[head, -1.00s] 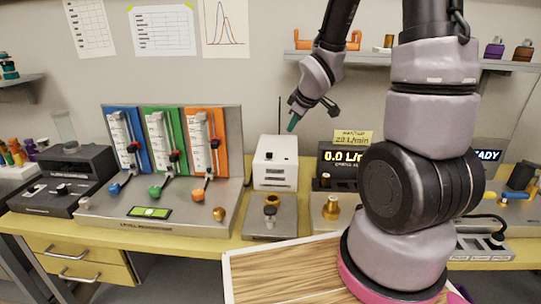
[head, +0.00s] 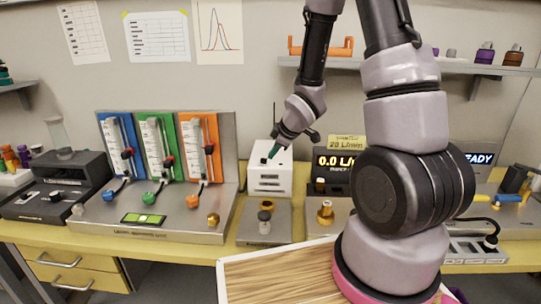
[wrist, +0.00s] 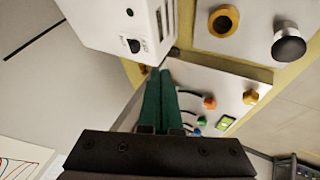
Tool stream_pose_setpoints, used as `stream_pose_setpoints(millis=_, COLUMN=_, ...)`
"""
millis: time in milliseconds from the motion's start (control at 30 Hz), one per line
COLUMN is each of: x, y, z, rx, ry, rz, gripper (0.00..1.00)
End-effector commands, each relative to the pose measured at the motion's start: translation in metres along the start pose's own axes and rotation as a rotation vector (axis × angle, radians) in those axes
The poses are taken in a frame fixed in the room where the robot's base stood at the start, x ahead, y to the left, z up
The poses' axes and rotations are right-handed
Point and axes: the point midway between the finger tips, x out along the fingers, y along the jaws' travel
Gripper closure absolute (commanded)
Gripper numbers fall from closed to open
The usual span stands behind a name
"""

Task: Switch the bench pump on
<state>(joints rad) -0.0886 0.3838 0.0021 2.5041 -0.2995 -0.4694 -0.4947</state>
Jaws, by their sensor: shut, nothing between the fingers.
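The bench pump appears to be the white box (head: 270,180) at the back of the bench, left of the flow display. In the wrist view the white box (wrist: 112,22) is at the upper middle, with a dark switch (wrist: 133,45) and small markings on its face. My gripper (head: 272,152) has green fingers, shut and empty, with the tips at the top of the box in the head view. In the wrist view the gripper (wrist: 163,72) points just below and right of the switch. I cannot tell whether the tips touch the box.
The flow display (head: 333,162) right of the box shows 0.0 L/min. A panel with blue, green and orange flowmeters (head: 157,148) stands left. Metal plates with a grey knob (head: 265,222) and a brass fitting (head: 325,212) lie in front. A shelf (head: 400,64) hangs above.

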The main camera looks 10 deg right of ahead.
Motion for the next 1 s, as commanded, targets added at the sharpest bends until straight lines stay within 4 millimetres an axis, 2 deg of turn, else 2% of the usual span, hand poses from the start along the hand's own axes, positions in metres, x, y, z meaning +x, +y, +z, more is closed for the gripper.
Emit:
stream_pose_setpoints(millis=467, x=0.09, y=-0.001, z=0.0, rx=-0.002, ry=-0.001, rz=-0.002, gripper=1.0)
stream_pose_setpoints(millis=600, x=0.099, y=0.022, z=0.001, rx=0.001, ry=0.0, rz=0.004, gripper=1.0)
stream_pose_setpoints(millis=700, x=0.103, y=0.029, z=0.0, rx=0.0, ry=0.0, rz=0.001, gripper=1.0)
stream_pose_setpoints(millis=1000, x=0.106, y=0.035, z=0.0, rx=-0.001, ry=0.0, rz=0.0, gripper=1.0)
